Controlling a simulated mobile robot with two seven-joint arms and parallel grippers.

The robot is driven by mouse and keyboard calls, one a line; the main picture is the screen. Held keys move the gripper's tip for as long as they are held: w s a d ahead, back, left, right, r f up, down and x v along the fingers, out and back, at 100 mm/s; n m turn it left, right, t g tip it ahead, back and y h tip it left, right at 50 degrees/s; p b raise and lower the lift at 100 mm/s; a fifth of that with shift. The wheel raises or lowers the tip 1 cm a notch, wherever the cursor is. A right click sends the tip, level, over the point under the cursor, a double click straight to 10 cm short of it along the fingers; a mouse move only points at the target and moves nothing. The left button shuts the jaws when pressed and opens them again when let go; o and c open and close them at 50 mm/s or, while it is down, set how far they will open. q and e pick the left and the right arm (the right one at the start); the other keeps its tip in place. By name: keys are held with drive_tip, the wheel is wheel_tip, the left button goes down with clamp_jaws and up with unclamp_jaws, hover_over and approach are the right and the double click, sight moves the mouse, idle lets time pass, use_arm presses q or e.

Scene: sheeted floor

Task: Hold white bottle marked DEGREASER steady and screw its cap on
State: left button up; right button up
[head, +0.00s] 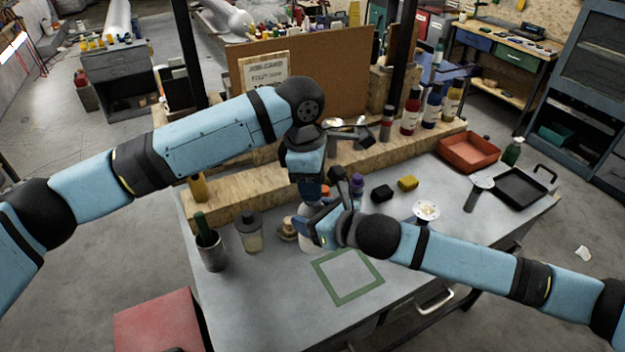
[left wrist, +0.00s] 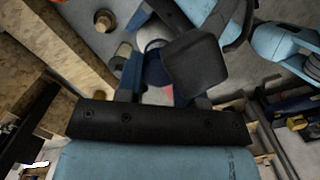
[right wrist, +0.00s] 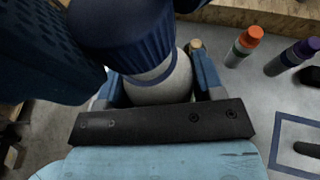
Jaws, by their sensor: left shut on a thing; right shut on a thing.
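The white bottle (right wrist: 165,88) is mostly hidden behind my right gripper (head: 312,228) in the head view, where a pale part of it (head: 308,246) shows above the table. In the right wrist view my right gripper is shut around its body. A dark blue ribbed cap (right wrist: 130,42) sits at the bottle's top; how far down it is threaded I cannot tell. My left gripper (head: 313,190) is above the right one, shut on the cap, which also shows between its fingers in the left wrist view (left wrist: 155,66). The DEGREASER marking is not visible.
A green square outline (head: 347,277) lies on the bare table front. A grey cup (head: 212,255) and a jar (head: 250,235) stand left. An orange-capped bottle (right wrist: 243,46) and a purple-capped bottle (right wrist: 292,56) stand close by. A red tray (head: 468,153) is at right.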

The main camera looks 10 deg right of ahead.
use_arm(q)
drive_tip(key=shift+f, duration=0.45)
use_arm(e)
clamp_jaws()
use_arm(q)
drive_tip(key=m, duration=0.6)
drive_tip(key=shift+g, duration=0.3)
drive_tip(key=o, duration=0.9)
